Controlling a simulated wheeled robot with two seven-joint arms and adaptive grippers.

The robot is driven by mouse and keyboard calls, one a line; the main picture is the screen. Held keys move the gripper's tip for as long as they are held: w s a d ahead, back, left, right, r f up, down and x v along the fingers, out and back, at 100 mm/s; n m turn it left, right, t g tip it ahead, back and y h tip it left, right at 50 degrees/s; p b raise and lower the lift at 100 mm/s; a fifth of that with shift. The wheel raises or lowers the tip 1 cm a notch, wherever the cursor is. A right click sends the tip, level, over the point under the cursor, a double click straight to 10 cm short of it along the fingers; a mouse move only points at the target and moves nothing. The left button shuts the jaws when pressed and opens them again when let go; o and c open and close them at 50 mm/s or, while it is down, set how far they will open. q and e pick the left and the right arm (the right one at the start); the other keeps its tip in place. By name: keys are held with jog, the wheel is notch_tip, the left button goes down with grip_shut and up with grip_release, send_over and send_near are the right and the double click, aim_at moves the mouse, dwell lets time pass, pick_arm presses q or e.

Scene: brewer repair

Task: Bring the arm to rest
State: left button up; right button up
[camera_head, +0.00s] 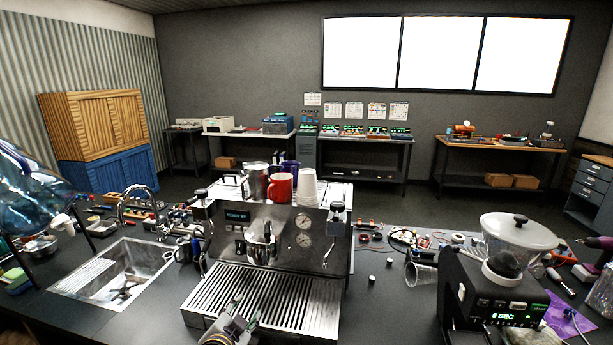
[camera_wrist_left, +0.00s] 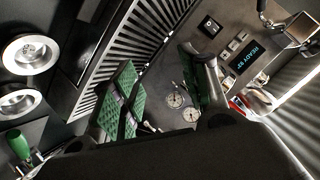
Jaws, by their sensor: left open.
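My left gripper (camera_head: 238,318) is low in the head view, in front of the espresso machine's slatted drip tray (camera_head: 268,298). In the left wrist view its green-padded fingers (camera_wrist_left: 158,92) stand apart, with nothing seen between them. The espresso machine (camera_head: 325,240) stands at the middle of the counter; its front panel with two gauges and a lit display shows beyond the fingers in the wrist view. A steel part (camera_head: 261,245) sits at the front of the machine. My right gripper is not in view.
A red mug (camera_head: 280,187) and white cups (camera_head: 307,187) stand on the machine. A sink (camera_head: 115,275) with a faucet is at left. A grinder (camera_head: 505,290) stands at right. A clear tipped cup (camera_head: 421,274) and small parts lie between; the counter in front of them is bare.

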pick_arm(q)
jog(key=s+a+f+n+g, duration=0.3)
jog(key=s+f+g, duration=0.3)
jog(key=s, duration=0.5)
jog(key=s+a+f+n+g, duration=0.3)
jog(key=s+f, duration=0.6)
jog(key=s, duration=0.2)
notch_tip(320, 180, down, 35)
jog(key=s+g+b, duration=0.1)
jog(key=b, duration=0.4)
jog(key=s+a+f+g+b, duration=0.1)
jog(key=s+a+f+b, duration=0.1)
jog(key=s+f, duration=0.9)
jog(key=s+a+f+b, duration=0.2)
jog(key=s+f+b, duration=0.1)
jog(key=s+f, duration=0.9)
notch_tip(320, 180, down, 4)
jog(key=shift+s+a+f+g+y, duration=0.15)
jog(key=shift+s+g+y, duration=0.15)
jog(key=shift+g, duration=0.1)
